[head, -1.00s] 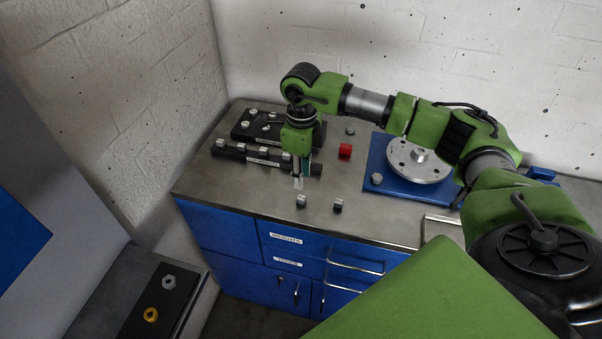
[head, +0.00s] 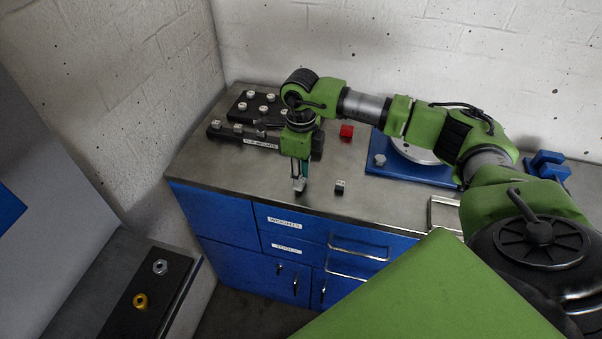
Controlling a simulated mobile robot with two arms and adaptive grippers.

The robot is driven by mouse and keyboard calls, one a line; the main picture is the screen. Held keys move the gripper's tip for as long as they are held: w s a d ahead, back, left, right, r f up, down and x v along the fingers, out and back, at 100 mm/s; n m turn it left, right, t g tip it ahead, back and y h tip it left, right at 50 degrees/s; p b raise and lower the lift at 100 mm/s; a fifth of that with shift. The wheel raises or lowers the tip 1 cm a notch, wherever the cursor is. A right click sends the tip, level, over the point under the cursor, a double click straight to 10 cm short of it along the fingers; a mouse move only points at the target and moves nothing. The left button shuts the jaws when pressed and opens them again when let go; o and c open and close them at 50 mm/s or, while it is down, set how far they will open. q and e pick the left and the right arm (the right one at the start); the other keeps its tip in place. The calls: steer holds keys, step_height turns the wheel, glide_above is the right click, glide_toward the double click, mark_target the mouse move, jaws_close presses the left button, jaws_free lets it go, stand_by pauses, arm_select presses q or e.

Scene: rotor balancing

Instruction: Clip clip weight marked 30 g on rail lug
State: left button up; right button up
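My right gripper (head: 299,178) points down over the front of the grey bench top. Its fingertips are at a small grey clip weight (head: 299,186), which they partly cover. I cannot tell whether the fingers are closed on it. A second small dark-and-grey weight (head: 340,187) stands apart to the right. A black rack (head: 228,133) with a label that seems to read clip weights holds several grey pieces at the left. No gram marking is readable. I cannot make out which part is the rail lug. My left gripper is out of view.
A black plate (head: 254,105) with several grey pieces is behind the rack. A blue base (head: 400,168) carries a metal disc (head: 414,150), partly hidden by my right arm. Bench top is clear left of the gripper.

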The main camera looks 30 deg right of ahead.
jaws_close()
steer(key=shift+r, duration=0.15)
steer(key=shift+r+p, duration=0.5)
steer(key=shift+r, duration=0.35)
steer(key=shift+r, duration=0.15)
steer(key=shift+r+p, duration=1.1)
steer(key=shift+r, duration=0.7)
